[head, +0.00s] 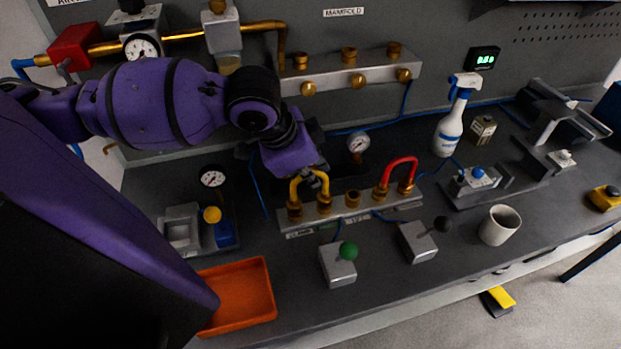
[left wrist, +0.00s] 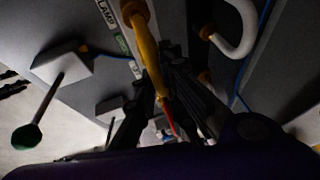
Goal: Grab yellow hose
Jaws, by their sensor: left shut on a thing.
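The yellow hose (head: 296,186) is a short arch above the brass fittings at the left end of a grey port block (head: 354,213). My left gripper (head: 314,182) reaches down over it from behind and is shut on it. In the left wrist view the yellow hose (left wrist: 146,45) runs down between the dark fingers (left wrist: 168,100). The fingers hide part of the hose, so I cannot tell whether both its ends sit in fittings. My right gripper is not in view.
A red hose (head: 396,164) arches at the block's right end. Green-knob (head: 347,251) and black-knob (head: 441,224) levers stand in front. An orange tray (head: 240,292) lies front left. A gauge (head: 358,143) stands behind the block. A spray bottle (head: 452,120) and mug (head: 499,225) are right.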

